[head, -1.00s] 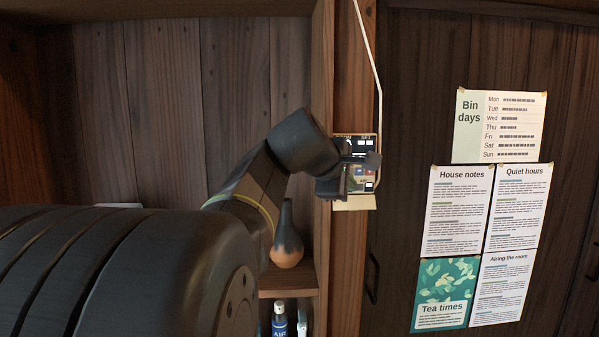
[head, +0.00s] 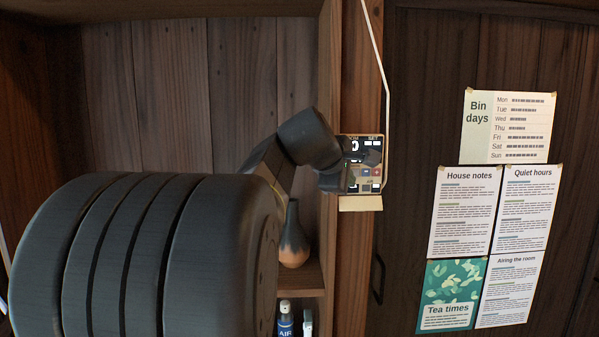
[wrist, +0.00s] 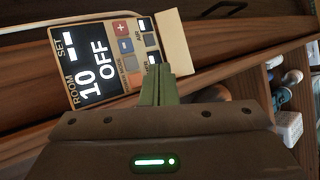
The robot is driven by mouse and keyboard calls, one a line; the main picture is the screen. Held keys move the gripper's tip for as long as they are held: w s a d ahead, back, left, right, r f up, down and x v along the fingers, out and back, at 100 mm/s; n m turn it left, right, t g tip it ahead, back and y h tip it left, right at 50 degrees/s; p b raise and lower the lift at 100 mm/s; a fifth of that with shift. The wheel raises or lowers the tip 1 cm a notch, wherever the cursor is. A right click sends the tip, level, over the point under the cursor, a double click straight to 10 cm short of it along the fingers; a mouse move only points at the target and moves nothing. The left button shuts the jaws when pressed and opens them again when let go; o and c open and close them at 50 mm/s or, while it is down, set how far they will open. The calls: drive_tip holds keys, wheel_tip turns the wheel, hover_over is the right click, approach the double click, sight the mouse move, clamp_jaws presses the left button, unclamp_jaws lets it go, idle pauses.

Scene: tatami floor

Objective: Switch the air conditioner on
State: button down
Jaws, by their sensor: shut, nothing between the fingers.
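The air conditioner's wall controller (head: 376,150) is on a wooden post, and it also shows in the wrist view (wrist: 70,45). Its dark screen (wrist: 88,67) reads ROOM 10, SET with dashes, and OFF. Beside the screen are a red plus button (wrist: 121,27), a blue minus button (wrist: 126,46), an orange button (wrist: 135,78) and several pale buttons, one labelled AIR. My gripper (wrist: 159,70) is shut and empty, its tips over the controller's lower button area, near the orange button. Contact cannot be told. In the head view my wrist covers the controller's left part.
A pale ledge (head: 360,203) sits under the controller, and a white cable (head: 377,50) runs up from it. Left of the post, a shelf holds a vase (head: 293,245) and an AIR bottle (head: 285,322). Paper notices (head: 465,210) hang on the dark door to the right.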

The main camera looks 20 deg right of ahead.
drive_tip(key=shift+w+d+p, duration=0.25)
drive_tip(key=shift+w+p, duration=0.05)
drive_tip(key=shift+w, duration=0.7)
drive_tip(key=shift+w+d+p, duration=0.25)
drive_tip(key=shift+w+p, duration=0.05)
drive_tip(key=shift+w, duration=0.7)
idle(0.5)
drive_tip(key=shift+w+d+p, duration=0.1)
drive_tip(key=shift+w+p, duration=0.2)
drive_tip(key=shift+w, duration=0.15)
drive_tip(key=shift+w+d+p, duration=0.15)
drive_tip(key=shift+w+p, duration=0.15)
drive_tip(key=shift+w, duration=0.1)
idle(0.9)
drive_tip(key=shift+s, duration=0.1)
drive_tip(key=shift+s+a, duration=0.35)
drive_tip(key=shift+s, duration=0.25)
drive_tip(key=shift+s+a+b, duration=0.2)
drive_tip(key=shift+s, duration=0.6)
drive_tip(key=shift+s+a+b, duration=0.15)
drive_tip(key=shift+s+b, duration=0.05)
drive_tip(key=shift+s, duration=0.65)
drive_tip(key=shift+s+a+b, duration=0.2)
drive_tip(key=shift+s, duration=0.6)
